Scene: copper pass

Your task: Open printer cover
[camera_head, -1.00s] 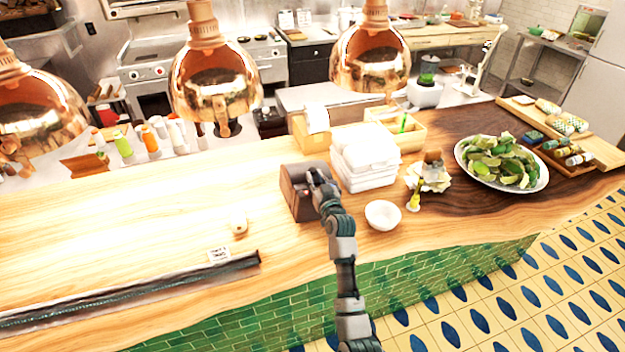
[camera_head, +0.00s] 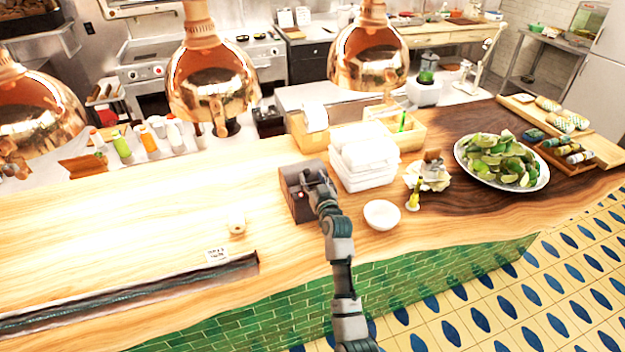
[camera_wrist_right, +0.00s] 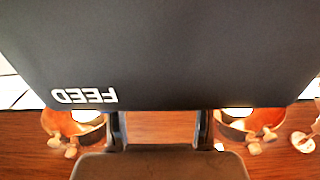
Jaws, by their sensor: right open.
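The printer (camera_head: 293,193) is a small dark brown box on the wooden counter, left of the stacked white containers. My right gripper (camera_head: 314,178) is over its top right side and hides part of it. In the right wrist view, a dark grey printer panel (camera_wrist_right: 160,55) with upside-down "FEED" lettering fills the upper half. My right gripper's fingers (camera_wrist_right: 160,128) stand apart at the panel's lower edge, with nothing seen held between them. Whether they touch the panel, and whether the cover is raised, I cannot tell. My left gripper is not in view.
White containers (camera_head: 364,162) stand close right of the printer. A white bowl (camera_head: 381,215) sits in front of them. A platter of limes (camera_head: 502,162) is farther right. Copper lamps (camera_head: 213,85) hang above the counter. The counter left of the printer is mostly clear.

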